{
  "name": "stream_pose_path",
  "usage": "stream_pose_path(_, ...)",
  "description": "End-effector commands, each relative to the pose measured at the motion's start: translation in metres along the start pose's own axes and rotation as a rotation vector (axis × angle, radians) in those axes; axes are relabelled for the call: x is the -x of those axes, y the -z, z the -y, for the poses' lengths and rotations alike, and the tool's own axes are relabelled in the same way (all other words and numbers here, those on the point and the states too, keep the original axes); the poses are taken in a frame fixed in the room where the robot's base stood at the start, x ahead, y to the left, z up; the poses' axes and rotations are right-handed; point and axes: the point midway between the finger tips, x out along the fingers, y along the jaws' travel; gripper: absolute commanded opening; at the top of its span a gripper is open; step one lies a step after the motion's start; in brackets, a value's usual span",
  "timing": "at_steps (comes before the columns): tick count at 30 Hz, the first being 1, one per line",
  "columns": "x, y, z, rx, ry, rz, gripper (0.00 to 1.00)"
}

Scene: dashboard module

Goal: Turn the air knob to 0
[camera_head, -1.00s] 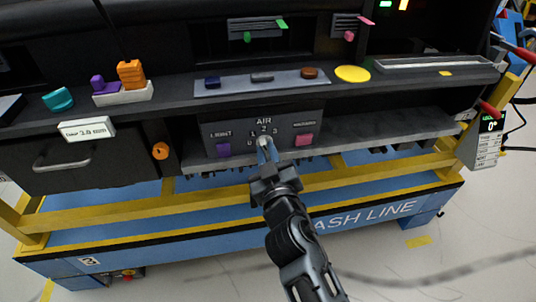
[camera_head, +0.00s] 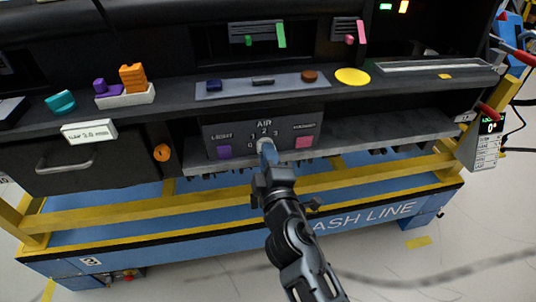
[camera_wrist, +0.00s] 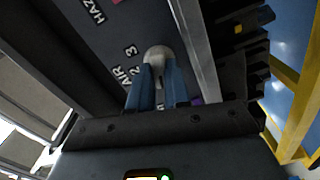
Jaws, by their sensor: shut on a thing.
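The air knob (camera_head: 263,142) is a pale round knob below the word AIR on the dark control panel (camera_head: 236,130). Numbers are printed in an arc around it. My gripper (camera_head: 266,149) reaches it from the front, with its blue fingers at the knob. In the wrist view the light knob (camera_wrist: 157,57) sits between the tips of my two blue fingers (camera_wrist: 158,72), which are shut on it. The numbers 2 and 3 show beside it there. The fingers hide part of the knob, and I cannot tell which number it points to.
A shelf above holds a grey strip (camera_head: 240,85) with several small controls and a yellow disc (camera_head: 352,77). An orange knob (camera_head: 161,152) is at the left.

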Motion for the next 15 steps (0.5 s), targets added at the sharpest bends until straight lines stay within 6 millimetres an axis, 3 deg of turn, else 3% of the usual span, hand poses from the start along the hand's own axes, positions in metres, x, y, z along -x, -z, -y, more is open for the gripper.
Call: stream_pose_path(15,0.0005,0.0014,0.0015,0.255,0.001,-0.003,0.00)
